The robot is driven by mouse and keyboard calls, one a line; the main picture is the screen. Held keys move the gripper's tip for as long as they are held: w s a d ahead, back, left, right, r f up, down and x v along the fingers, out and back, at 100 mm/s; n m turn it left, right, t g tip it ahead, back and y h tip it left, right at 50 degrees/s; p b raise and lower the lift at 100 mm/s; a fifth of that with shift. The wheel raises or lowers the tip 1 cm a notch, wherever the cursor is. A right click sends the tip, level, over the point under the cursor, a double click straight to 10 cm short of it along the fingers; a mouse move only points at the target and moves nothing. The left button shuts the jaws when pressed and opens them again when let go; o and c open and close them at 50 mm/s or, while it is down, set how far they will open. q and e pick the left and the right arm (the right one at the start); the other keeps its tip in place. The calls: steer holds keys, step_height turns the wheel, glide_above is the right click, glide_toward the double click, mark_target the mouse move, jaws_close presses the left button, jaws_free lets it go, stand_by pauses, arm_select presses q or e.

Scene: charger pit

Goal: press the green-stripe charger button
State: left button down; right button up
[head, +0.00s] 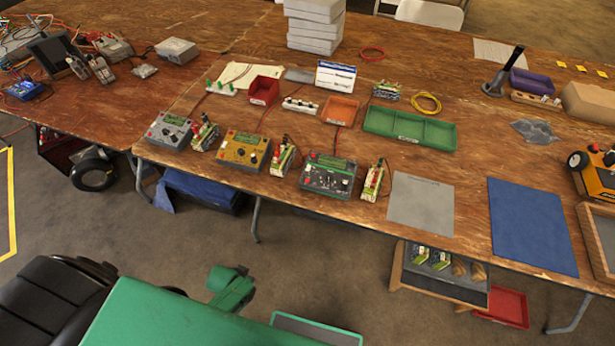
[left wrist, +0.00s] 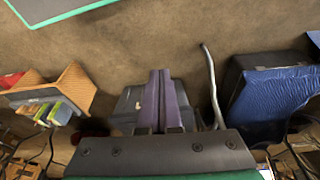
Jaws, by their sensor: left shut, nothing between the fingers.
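Three chargers stand in a row along the front of the wooden table: a grey one (head: 170,130), a yellow one (head: 243,151) and a dark one with green edges (head: 329,177). Each has a small display and knobs on top. The stripe colours and the buttons are too small to tell apart for certain. My left gripper (left wrist: 160,76) shows in the left wrist view, its purple fingers together and empty, above the floor. It touches no charger. My right gripper is not in view.
Battery packs (head: 282,157) stand between the chargers. A green tray (head: 410,129), a grey mat (head: 421,205) and a blue mat (head: 531,224) lie to the right. Under the table are a wooden shelf unit (head: 398,265) and a red tray (head: 503,308). Open floor lies before the table.

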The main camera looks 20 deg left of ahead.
arm_select(q)
steer(key=w+d+r+t+h+p, duration=0.1)
steer(key=w+d+r+t+p, duration=0.1)
steer(key=w+r, duration=0.65)
steer(key=w+d+r+t+h+p, duration=0.1)
steer(key=w+d+r+h, duration=0.1)
steer(key=w+r, duration=0.65)
steer(key=t+h+p, duration=0.1)
steer(key=h+p, duration=0.1)
glide_toward(307, 180)
steer(key=f, duration=0.2)
steer(key=s+f, duration=0.1)
steer(key=shift+a+f, duration=0.15)
steer(key=shift+a, duration=0.15)
steer(key=w+d+r+h, duration=0.2)
steer(key=w+d+r, duration=0.1)
steer(key=r, duration=0.6)
steer(key=shift+d+m+p, duration=0.3)
steer(key=shift+d+m, duration=0.1)
steer(key=shift+d, duration=0.25)
steer(key=shift+f, duration=0.15)
steer(key=f+b, duration=0.3)
steer(key=w+f+b, duration=0.1)
steer(key=f+b, duration=0.1)
steer(key=b, duration=0.1)
steer(key=f+b, duration=0.3)
steer(key=shift+w+f, duration=0.3)
steer(key=shift+w, duration=0.05)
